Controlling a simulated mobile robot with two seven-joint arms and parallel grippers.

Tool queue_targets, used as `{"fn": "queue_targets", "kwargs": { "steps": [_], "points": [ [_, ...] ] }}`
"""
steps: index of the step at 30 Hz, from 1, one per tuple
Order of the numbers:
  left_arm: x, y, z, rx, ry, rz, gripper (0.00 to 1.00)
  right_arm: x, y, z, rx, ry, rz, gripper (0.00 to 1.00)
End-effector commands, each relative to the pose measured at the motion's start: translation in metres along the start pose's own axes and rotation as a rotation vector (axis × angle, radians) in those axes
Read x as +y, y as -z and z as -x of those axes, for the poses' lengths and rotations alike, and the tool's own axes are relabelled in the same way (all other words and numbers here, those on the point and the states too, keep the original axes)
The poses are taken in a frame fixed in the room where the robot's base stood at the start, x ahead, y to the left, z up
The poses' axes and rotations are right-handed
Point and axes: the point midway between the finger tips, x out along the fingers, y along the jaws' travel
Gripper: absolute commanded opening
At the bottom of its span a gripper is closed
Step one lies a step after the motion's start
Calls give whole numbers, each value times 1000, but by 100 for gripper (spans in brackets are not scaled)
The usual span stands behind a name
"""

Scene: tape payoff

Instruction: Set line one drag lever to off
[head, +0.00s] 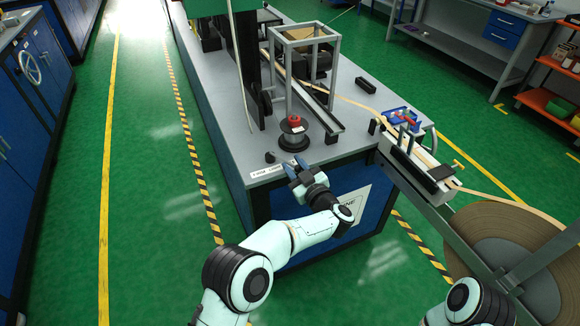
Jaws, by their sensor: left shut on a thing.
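My left gripper (297,166) reaches in from below to the near edge of the grey bench. The lever's setting and the label's words are too small to read. A small black knob (270,157) stands just left of the fingers, apart from them. A black spool holder with a red top (294,121) stands behind the gripper. My right gripper is out of view; only part of that arm shows at the lower right.
The grey bench top (222,120) carries a metal frame (306,50) and a rail. To the right, tan tape runs past a white guide block (415,164) to a large tape reel (505,245). Green floor (150,220) is clear on the left.

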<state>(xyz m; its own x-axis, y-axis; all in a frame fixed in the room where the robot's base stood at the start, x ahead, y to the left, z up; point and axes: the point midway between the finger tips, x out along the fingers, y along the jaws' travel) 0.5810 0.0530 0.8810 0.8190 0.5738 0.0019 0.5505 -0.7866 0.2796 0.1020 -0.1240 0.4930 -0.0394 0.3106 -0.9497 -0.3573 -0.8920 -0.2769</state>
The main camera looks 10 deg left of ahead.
Motion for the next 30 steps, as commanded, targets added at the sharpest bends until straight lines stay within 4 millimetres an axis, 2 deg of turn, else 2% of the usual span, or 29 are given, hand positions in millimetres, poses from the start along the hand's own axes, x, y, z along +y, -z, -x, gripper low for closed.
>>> {"fn": "queue_targets", "kwargs": {
  "steps": [1,9,28,29,30],
  "points": [
    [8,2,-1,-2,-19,5,0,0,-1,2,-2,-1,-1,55],
    [16,0,-8,1,-18,6,0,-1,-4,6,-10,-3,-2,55],
    [17,0,-13,4,-13,8,0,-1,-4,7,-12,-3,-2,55],
    [17,0,-13,4,-13,8,46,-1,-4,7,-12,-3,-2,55],
    [17,1,-13,5,-12,7,46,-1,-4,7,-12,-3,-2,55]
  ]
}}
